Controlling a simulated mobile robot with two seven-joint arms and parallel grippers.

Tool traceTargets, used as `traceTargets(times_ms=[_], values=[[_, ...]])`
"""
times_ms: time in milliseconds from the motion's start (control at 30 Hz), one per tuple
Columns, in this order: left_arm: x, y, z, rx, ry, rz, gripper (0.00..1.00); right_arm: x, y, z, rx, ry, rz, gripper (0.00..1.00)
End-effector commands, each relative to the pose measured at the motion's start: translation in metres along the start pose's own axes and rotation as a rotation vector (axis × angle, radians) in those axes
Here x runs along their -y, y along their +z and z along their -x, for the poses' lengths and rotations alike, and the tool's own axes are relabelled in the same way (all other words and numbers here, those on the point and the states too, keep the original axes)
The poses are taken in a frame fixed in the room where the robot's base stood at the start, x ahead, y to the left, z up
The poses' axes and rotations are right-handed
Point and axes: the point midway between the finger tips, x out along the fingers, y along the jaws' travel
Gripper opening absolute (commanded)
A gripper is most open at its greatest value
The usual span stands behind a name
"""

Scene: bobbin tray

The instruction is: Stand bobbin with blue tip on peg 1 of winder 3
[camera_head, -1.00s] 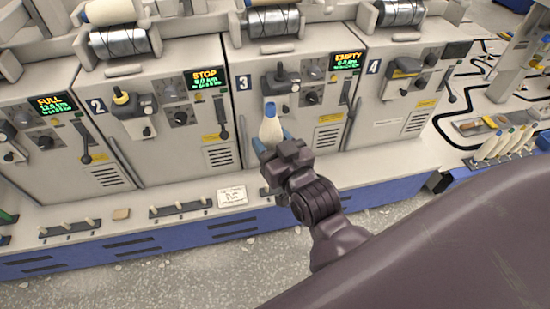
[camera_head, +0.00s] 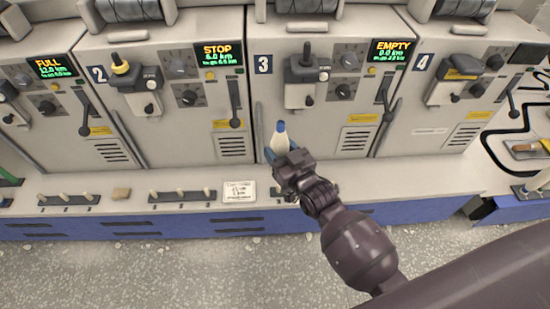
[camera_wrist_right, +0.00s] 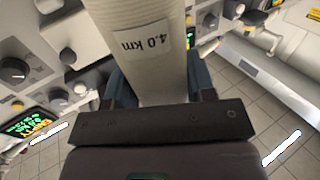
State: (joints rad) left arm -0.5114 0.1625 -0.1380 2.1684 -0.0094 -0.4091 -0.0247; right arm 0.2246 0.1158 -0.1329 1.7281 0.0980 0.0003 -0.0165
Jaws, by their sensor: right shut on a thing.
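The bobbin with the blue tip (camera_head: 281,137) is pale, cone-shaped and upright, in front of winder 3. My right gripper (camera_head: 279,156) is shut on its lower part. In the right wrist view the bobbin (camera_wrist_right: 150,45) fills the middle between blue fingers, with a "4.0 km" label. Winder 3 (camera_head: 310,120) bears the number 3 and a screen reading EMPTY. My left gripper is not in view.
Winder 2 (camera_head: 160,110) stands left with a STOP screen; winder 4 (camera_head: 450,110) stands right. Peg rows such as the one before winder 2 (camera_head: 180,194) line the ledge. A white card (camera_head: 239,192) lies left of my gripper. The ledge right of my arm looks clear.

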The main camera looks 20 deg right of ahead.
Motion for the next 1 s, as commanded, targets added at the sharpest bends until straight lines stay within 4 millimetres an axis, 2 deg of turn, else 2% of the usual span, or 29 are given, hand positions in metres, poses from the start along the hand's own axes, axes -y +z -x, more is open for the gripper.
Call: traceTargets(times_ms=[33,200,300,400,533,667,1000], values=[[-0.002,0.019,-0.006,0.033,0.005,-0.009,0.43,-0.004,0.041,-0.009,0.026,-0.013,-0.001,0.24],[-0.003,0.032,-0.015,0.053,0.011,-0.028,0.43,-0.020,0.102,-0.038,0.032,-0.035,-0.002,0.24],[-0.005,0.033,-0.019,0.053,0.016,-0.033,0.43,-0.029,0.125,-0.050,0.031,-0.039,-0.002,0.24],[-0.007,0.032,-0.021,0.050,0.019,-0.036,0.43,-0.036,0.138,-0.058,0.028,-0.039,-0.003,0.24],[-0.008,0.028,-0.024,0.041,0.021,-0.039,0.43,-0.041,0.144,-0.064,0.022,-0.039,-0.002,0.24],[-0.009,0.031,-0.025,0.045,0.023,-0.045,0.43,-0.042,0.150,-0.064,0.022,-0.038,-0.002,0.24],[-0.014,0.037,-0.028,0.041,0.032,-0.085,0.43,-0.041,0.184,-0.062,0.027,-0.038,-0.003,0.24]])
